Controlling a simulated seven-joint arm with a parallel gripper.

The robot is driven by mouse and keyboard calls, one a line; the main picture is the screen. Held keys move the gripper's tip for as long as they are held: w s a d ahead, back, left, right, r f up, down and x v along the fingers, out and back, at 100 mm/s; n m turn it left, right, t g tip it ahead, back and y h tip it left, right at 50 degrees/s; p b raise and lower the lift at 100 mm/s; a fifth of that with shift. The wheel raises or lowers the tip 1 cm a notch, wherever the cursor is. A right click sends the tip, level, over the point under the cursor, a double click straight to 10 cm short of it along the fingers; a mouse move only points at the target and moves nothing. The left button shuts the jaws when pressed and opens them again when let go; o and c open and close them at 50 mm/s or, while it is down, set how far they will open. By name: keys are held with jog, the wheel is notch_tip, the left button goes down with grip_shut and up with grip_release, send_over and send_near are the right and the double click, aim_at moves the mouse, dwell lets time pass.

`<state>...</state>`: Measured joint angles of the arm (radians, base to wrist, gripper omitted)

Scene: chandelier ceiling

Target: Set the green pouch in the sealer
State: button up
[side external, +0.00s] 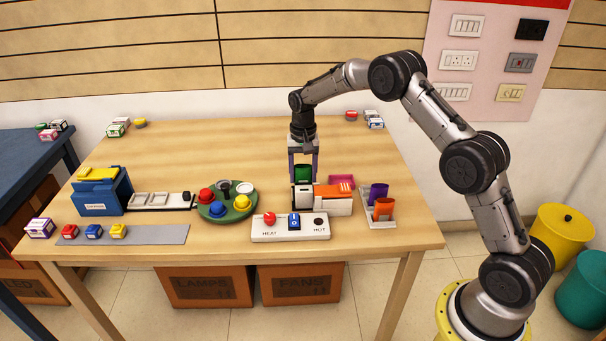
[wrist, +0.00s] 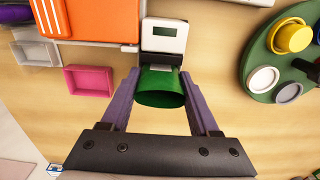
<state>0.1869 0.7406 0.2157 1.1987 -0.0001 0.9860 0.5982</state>
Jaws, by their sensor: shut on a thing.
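The green pouch (side external: 303,174) is upright between the two purple fingers of my gripper (side external: 303,168), which is shut on it. In the wrist view the pouch (wrist: 160,88) shows its open-looking mouth between the fingertips (wrist: 160,80). The sealer (side external: 333,203) is a white unit with an orange top; its white end block with a small display also shows in the wrist view (wrist: 163,36). The pouch is at this end block, just behind it in the side view. Its lower edge is hidden, so I cannot tell whether it rests in the sealer.
A white panel (side external: 290,228) with HEAT and HOT labels stands in front. A rack (side external: 378,222) holds a purple pouch (side external: 378,191) and an orange pouch (side external: 383,208). A pink tray (wrist: 90,81) lies beside the sealer. A green turntable (side external: 227,213) with coloured knobs stands left.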

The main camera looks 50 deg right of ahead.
jog(key=shift+f, duration=1.1)
dwell(1.6)
jog(key=o, duration=1.4)
jog(key=shift+o, duration=0.4)
jog(key=shift+r, duration=3.8)
